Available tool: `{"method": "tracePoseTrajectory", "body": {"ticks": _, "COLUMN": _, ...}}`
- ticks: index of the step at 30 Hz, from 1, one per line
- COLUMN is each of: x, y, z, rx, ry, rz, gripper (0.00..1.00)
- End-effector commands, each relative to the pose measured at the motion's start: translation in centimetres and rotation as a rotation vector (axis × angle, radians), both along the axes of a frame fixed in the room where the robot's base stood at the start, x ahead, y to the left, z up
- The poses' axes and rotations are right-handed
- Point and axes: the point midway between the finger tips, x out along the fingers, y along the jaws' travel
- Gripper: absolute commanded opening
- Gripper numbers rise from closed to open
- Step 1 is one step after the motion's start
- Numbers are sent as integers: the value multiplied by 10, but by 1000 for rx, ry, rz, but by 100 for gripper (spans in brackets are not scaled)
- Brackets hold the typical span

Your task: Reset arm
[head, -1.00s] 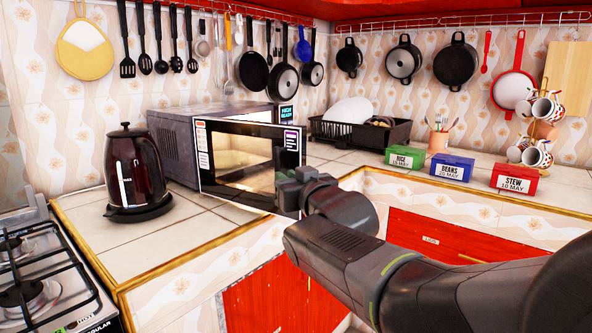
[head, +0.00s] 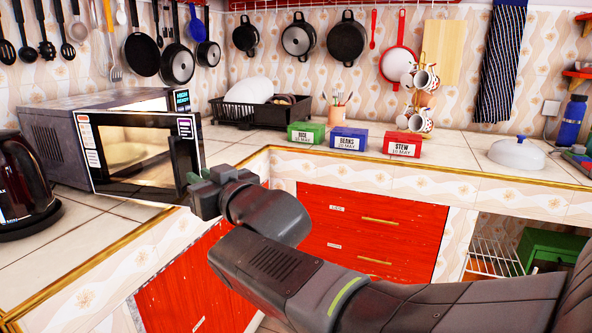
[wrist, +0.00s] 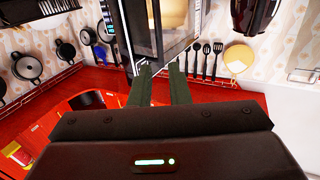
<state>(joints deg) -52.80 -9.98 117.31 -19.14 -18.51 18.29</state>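My arm reaches in from the lower right in the head view. My gripper (head: 200,186) is in front of the right side of the microwave (head: 135,150), close to its dark upright handle (head: 186,165). I cannot tell from the head view whether it touches the handle. In the wrist view, the two green fingers of my gripper (wrist: 160,70) stand apart, with a gap between them and nothing clearly held. The microwave front (wrist: 172,35) lies just beyond the fingertips.
A kettle (head: 22,188) stands left of the microwave. A dish rack (head: 255,108), green (head: 305,133), blue (head: 348,140) and red (head: 402,145) boxes and a mug tree line the back counter. Red drawers (head: 370,232) are below. Several pans hang on the wall.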

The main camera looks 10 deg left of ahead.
Motion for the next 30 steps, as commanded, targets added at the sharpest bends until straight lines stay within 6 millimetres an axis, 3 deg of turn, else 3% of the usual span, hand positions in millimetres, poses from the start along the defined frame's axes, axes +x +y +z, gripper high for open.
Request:
{"method": "tracePoseTrajectory", "body": {"ticks": 5, "x": 8, "y": 14, "z": -2, "rx": -2, "ry": 0, "rz": 1, "gripper": 16}}
{"method": "tracePoseTrajectory", "body": {"ticks": 24, "x": 61, "y": 98, "z": -3, "rx": -3, "ry": 2, "rz": -2, "gripper": 16}}
{"method": "tracePoseTrajectory", "body": {"ticks": 30, "x": 70, "y": 112, "z": -2, "rx": -5, "ry": 2, "rz": -2, "gripper": 16}}
